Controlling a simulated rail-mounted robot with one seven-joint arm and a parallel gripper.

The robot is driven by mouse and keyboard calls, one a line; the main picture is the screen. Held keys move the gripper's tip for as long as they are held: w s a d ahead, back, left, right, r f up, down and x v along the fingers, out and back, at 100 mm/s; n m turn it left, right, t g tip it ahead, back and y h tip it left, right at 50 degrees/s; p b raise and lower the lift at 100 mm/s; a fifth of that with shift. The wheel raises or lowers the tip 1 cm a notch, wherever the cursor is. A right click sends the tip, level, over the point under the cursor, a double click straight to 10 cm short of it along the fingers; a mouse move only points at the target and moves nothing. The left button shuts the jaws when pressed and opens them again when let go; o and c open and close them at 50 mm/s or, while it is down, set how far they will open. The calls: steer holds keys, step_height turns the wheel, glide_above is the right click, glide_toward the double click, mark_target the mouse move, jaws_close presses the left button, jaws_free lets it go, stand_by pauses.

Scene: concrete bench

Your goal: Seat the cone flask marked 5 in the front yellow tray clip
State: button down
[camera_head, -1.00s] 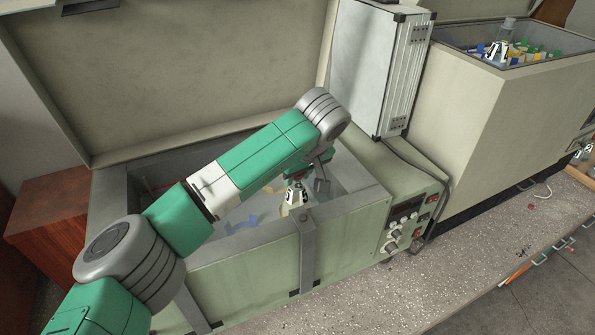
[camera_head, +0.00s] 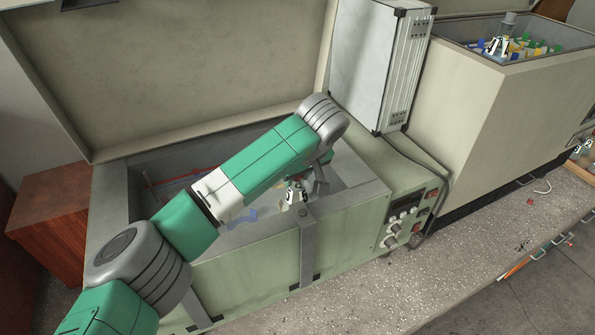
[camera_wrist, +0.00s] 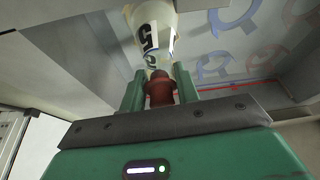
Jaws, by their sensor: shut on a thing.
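The cone flask marked 5 (camera_wrist: 152,35) has a white label with a black 5 and a red-brown stopper. It also shows in the head view (camera_head: 296,191), inside the open bath near its front wall. My gripper (camera_wrist: 158,80) is shut on the flask at its neck and stopper end. A yellow edge beside the flask in the wrist view may be the yellow clip; the flask hides most of it. I cannot tell whether the flask sits in a clip or is apart from it.
A blue clip (camera_wrist: 236,14) and a red clip (camera_wrist: 266,52) show on the tray floor beside the flask. The bath's front wall (camera_head: 258,262) with a metal strap (camera_head: 307,245) stands close by. A raised lid (camera_head: 190,75) is behind. Another bath (camera_head: 490,105) holds several vessels.

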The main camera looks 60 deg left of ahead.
steer(key=shift+c, duration=2)
jaws_free()
steer(key=shift+f, duration=0.1)
step_height(320, 180, up, 9)
steer(key=p, duration=0.9)
